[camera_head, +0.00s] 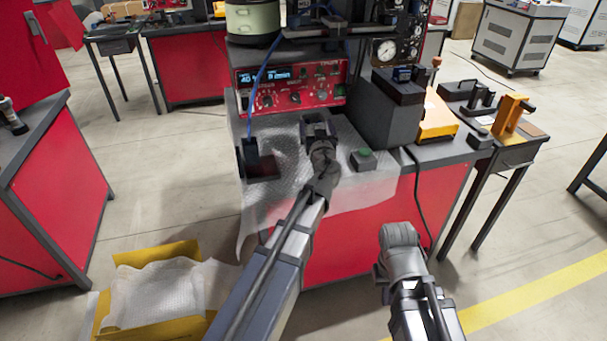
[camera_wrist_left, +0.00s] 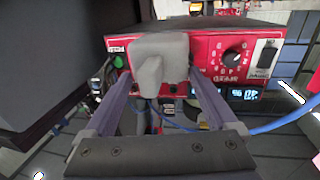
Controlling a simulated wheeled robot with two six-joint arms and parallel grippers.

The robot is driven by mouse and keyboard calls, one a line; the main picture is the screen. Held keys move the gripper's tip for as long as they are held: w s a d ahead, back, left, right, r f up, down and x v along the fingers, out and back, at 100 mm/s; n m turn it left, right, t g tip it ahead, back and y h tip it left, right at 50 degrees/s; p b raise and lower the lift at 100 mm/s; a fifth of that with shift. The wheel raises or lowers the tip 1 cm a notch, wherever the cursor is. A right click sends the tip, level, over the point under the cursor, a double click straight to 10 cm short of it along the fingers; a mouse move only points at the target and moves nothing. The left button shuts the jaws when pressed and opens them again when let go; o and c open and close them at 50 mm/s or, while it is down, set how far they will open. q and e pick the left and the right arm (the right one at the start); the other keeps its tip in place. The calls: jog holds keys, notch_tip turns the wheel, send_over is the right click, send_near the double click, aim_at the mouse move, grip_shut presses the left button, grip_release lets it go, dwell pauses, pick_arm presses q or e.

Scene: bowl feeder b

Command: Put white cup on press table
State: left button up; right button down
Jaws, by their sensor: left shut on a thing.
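My left gripper (camera_head: 318,128) reaches over the press table (camera_head: 345,245), in front of the red control box (camera_head: 290,86). In the left wrist view its two fingers (camera_wrist_left: 160,72) are shut on a pale grey-white piece (camera_wrist_left: 160,50), which I take to be the white cup. The piece looks blocky there, and its full shape is hard to tell. In the head view it is mostly hidden by my arm, and I cannot tell whether it touches the table. My right gripper (camera_head: 398,236) is low in front of the table, apart from it; its fingers do not show clearly.
Clear wrapping (camera_head: 275,185) covers part of the tabletop. A dark block with a blue cable (camera_head: 258,160) is on the left, a green-button box (camera_head: 363,159) on the right. A grey block (camera_head: 385,115) and a yellow fixture (camera_head: 437,118) stand further right. A yellow box (camera_head: 155,255) lies on the floor.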

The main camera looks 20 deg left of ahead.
pick_arm(q)
jog(key=shift+w+a+f, duration=0.1)
jog(key=shift+w+f, duration=0.05)
jog(key=shift+f, duration=0.35)
notch_tip(320, 180, down, 6)
jog(key=b, duration=0.6)
jog(key=shift+f+b, duration=0.2)
jog(key=shift+b, duration=0.15)
notch_tip(320, 180, down, 4)
jog(key=b, duration=0.3)
jog(key=shift+r+b, duration=0.15)
jog(key=shift+b, duration=0.2)
jog(key=o, duration=1.2)
